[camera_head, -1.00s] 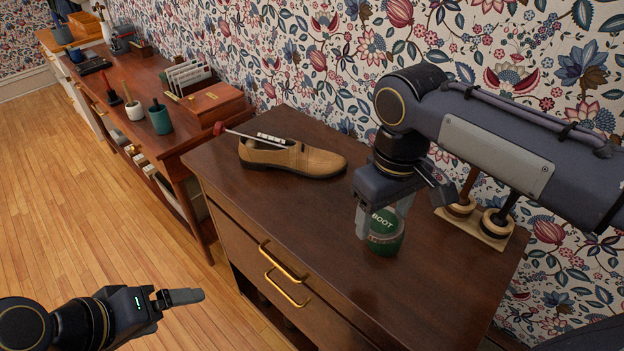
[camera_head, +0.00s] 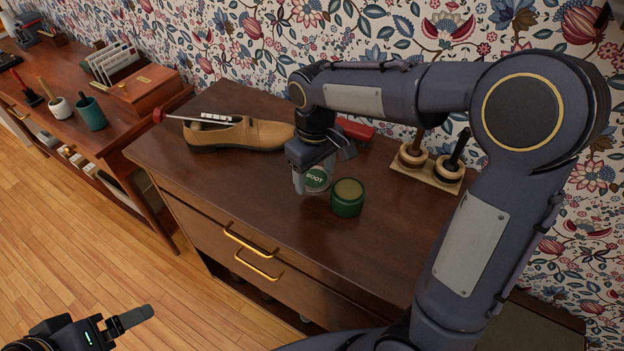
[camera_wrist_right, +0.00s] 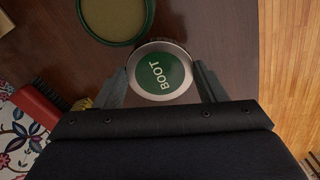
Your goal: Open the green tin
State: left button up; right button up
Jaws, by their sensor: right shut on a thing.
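The green tin (camera_head: 347,199) stands open on the dark wooden dresser top, its tan contents showing. It also shows in the right wrist view (camera_wrist_right: 116,14), at the top. Its round lid (camera_head: 316,179), silver-rimmed with a green BOOT label, is off the tin and just left of it in the head view. My right gripper (camera_head: 313,183) is shut on the lid by its rim; the lid sits between both fingers in the right wrist view (camera_wrist_right: 160,74). My left gripper (camera_head: 130,318) is low at the left, away from the dresser; its finger gap cannot be made out.
A tan shoe (camera_head: 238,134) with a red-tipped tool on it lies at the back left of the dresser (camera_head: 240,190). A red brush (camera_head: 354,130) lies behind my right gripper. A wooden stand (camera_head: 428,172) with two handled tools is at the right. The dresser's front is clear.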

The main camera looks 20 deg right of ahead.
aim_at(313, 174)
jog(key=shift+w+f, duration=0.45)
jog(key=shift+f, duration=0.05)
jog(key=f, duration=0.3)
jog(key=shift+w+f, duration=0.15)
jog(key=shift+w, duration=0.15)
jog(key=shift+f, duration=0.15)
